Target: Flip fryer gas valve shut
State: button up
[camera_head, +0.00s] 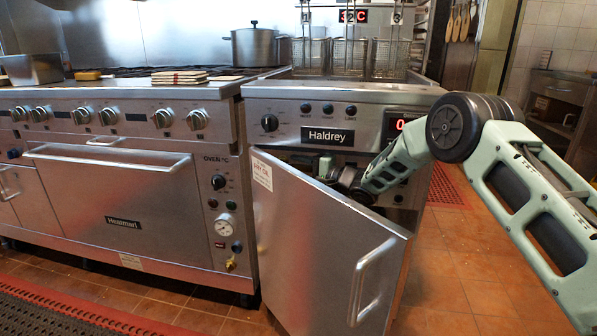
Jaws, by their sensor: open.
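The fryer (365,145), labelled Haldrey, stands right of the range. Its cabinet door (325,245) is swung open toward me and hides most of the cabinet inside. My arm reaches in from the right, over the door's top edge. My gripper (332,170) is at the upper part of the cabinet opening, partly hidden by the door. It is open. A small greenish part shows at its tip, and I cannot tell what it touches. I cannot make out the gas valve; the door and my arm cover that area.
The range (110,185) with its knobs and oven stands at the left. Fryer baskets (350,55) and a pot (255,45) are on top. The door handle (372,280) sticks out toward me. The tiled floor (470,275) at the right is open beneath my arm.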

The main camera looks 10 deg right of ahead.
jog(key=shift+w+a, duration=0.2)
jog(key=shift+a, duration=0.05)
grip_shut()
jog(key=shift+f, duration=0.1)
